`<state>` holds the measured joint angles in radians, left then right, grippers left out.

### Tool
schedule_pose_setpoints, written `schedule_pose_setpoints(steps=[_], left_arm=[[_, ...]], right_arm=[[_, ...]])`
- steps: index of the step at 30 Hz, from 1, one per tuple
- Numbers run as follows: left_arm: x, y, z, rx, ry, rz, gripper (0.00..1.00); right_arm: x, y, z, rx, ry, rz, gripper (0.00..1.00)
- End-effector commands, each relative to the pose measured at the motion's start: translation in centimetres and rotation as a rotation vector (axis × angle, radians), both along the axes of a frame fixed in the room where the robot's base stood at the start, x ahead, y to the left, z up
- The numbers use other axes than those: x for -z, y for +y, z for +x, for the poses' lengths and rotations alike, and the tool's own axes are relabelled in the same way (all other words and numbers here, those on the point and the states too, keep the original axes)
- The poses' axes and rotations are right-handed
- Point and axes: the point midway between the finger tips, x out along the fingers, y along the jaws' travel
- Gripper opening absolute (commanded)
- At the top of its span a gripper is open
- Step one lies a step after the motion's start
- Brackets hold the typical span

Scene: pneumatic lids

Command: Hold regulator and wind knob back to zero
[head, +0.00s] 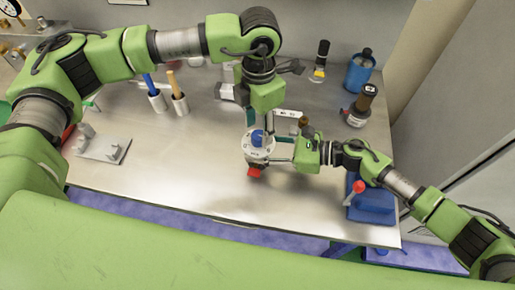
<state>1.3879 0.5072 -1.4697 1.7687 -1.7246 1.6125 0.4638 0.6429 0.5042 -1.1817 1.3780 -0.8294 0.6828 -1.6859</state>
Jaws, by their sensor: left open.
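The regulator (257,153) is a pale round body with a blue knob (257,137) on top and a red part at its near side. It stands near the middle of the steel bench. My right gripper (276,153) comes in from the right, with its fingers against the regulator's body. My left gripper (257,128) points down from above, open, right over the blue knob. The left gripper hides part of the knob, and the contact between them cannot be made out. No gauge reading on the regulator is legible.
A grey fixture (101,147) lies on the bench at left. Two tools stand in white holders (158,103) at the back. A blue can (359,72) and a dark cylinder (361,103) stand at back right. The bench's front middle is clear.

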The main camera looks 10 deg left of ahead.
Motion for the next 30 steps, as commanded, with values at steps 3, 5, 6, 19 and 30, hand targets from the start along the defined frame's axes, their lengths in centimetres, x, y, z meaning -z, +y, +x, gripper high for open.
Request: schedule_pose_setpoints(steps=[3,5,6,19,30], left_arm=[[0.00,0.00,0.00,0.000,0.000,0.000,0.42],[-0.01,0.00,0.00,0.000,0.000,0.000,0.42],[0.00,0.00,0.00,0.000,0.000,0.000,0.42],[0.41,0.00,0.00,0.000,0.000,0.000,0.42],[0.48,0.00,0.00,0.000,0.000,0.000,0.42]], right_arm=[[0.01,0.00,-0.02,0.000,0.000,0.000,0.18],[-0.10,0.05,0.00,-0.001,-0.001,0.002,0.15],[-0.09,0.04,0.00,-0.001,-0.001,0.002,0.15],[0.21,0.02,0.00,0.000,-0.001,0.000,0.15],[0.51,-0.06,-0.09,-0.001,0.000,-0.004,0.15]])
